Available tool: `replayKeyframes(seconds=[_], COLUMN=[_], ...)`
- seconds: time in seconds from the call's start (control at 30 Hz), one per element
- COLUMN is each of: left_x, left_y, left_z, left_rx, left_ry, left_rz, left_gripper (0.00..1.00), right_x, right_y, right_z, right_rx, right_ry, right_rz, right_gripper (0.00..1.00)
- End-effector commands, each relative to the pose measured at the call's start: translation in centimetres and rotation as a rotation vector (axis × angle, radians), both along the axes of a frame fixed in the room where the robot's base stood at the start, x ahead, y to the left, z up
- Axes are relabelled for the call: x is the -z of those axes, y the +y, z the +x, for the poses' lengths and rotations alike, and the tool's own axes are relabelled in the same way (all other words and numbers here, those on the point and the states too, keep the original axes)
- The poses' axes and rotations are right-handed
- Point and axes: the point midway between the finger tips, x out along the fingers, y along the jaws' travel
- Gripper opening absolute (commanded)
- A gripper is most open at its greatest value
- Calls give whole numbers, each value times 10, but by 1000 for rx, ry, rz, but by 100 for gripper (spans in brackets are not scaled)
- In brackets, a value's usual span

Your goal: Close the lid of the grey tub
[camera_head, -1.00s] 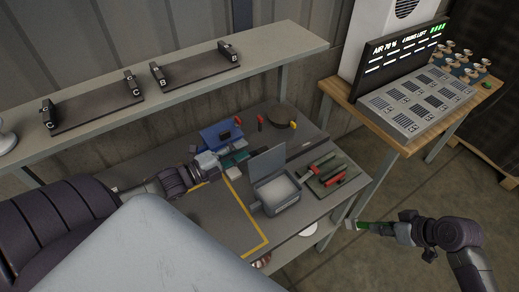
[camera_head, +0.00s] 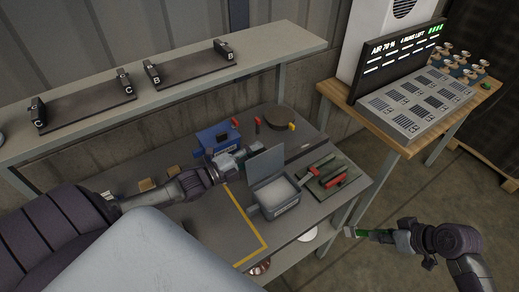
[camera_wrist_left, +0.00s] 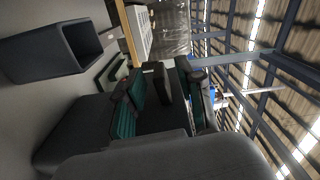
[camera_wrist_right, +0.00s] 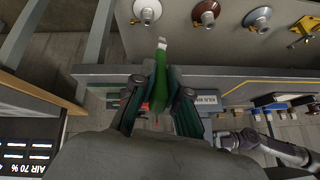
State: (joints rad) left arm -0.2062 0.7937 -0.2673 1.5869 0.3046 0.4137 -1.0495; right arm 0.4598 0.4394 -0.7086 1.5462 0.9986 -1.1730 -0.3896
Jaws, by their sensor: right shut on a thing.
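The grey tub (camera_head: 279,207) stands on the workbench with its lid (camera_head: 265,163) raised, close to upright, at the back. Its inside looks pale. My left gripper (camera_head: 248,154) is at the left side of the raised lid; whether it touches the lid is unclear. In the left wrist view its green-padded fingers (camera_wrist_left: 163,96) are apart, with a dark shape showing between them. A dark open box shape (camera_wrist_left: 60,52), possibly the tub, shows there too. My right gripper (camera_head: 388,236) is shut on a green-handled tool (camera_head: 365,233), away from the bench; the tool also shows in the right wrist view (camera_wrist_right: 160,72).
A blue box (camera_head: 215,138) and a round dark pot (camera_head: 282,117) stand behind. A tray with red-handled tools (camera_head: 328,178) lies right of the tub. A shelf (camera_head: 280,48) runs above the bench. A wooden table (camera_head: 400,148) with a display stands at the right.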

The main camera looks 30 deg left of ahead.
Motion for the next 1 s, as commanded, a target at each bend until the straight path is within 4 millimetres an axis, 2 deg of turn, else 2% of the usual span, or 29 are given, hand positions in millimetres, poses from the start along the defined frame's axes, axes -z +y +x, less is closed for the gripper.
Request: replayKeyframes(seconds=[0.2, 0.47, 0.57, 0.7, 1.0], left_x=[0, 1, 1, 1, 1], left_y=[-6, -7, -7, -7, -7], left_z=[16, 16, 16, 16, 16], left_rx=[0, 0, 0, 0, 0], left_ry=[1, 2, 2, 2, 2], left_rz=[0, 1, 1, 1, 1], left_gripper=[38, 38, 24, 1, 0], right_x=[-4, -3, -3, -3, -3], right_y=[0, 0, 0, 0, 0], right_z=[0, 0, 0, 0, 0], right_rx=[0, 0, 0, 0, 0], right_ry=[0, 0, 0, 0, 0], right_rz=[0, 0, 0, 0, 0], right_gripper=[0, 0, 0, 0, 0])
